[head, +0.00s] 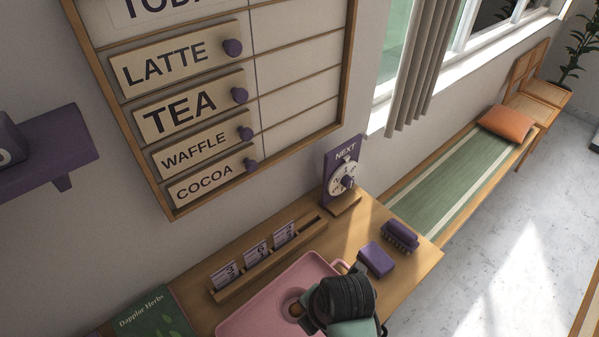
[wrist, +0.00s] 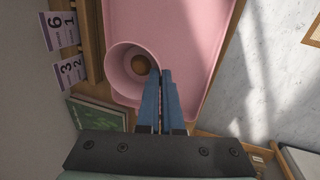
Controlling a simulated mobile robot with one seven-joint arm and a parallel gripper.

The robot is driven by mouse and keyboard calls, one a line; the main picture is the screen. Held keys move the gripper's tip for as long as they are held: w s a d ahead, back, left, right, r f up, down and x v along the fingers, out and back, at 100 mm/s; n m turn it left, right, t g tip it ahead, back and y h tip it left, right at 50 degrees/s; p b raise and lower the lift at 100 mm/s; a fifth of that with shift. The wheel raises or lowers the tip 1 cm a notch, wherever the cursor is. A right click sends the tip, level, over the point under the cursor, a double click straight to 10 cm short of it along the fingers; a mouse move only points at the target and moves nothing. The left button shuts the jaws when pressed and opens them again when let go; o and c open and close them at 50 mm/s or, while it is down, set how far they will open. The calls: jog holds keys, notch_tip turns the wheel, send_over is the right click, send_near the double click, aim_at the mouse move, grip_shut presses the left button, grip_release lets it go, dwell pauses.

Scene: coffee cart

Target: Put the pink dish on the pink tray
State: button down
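The pink dish (wrist: 114,66) is a small round bowl with a brown round thing inside it. In the wrist view it appears over the near left part of the pink tray (wrist: 190,35). My gripper (wrist: 161,73) has its two blue fingers close together at the dish's right side and looks shut on its rim. In the head view the tray (head: 262,318) lies on the wooden counter, and the dish (head: 287,306) shows beside my wrist, partly hidden by it. I cannot tell whether the dish touches the tray.
A wooden card rack (head: 270,259) with several number cards stands behind the tray. A purple box (head: 376,259) and a purple brush (head: 400,236) lie to its right. A purple NEXT dial sign (head: 343,175) stands at the back. A green book (head: 153,314) lies at the left.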

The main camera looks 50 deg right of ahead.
notch_tip(320, 180, down, 10)
jog(key=shift+r+p, duration=0.25)
jog(key=shift+p, duration=0.15)
jog(key=c, duration=1.5)
grip_release()
jog(key=shift+f, duration=0.15)
jog(key=o, duration=0.4)
jog(key=shift+s, duration=0.1)
jog(key=v, duration=1.2)
jog(key=shift+r, duration=0.2)
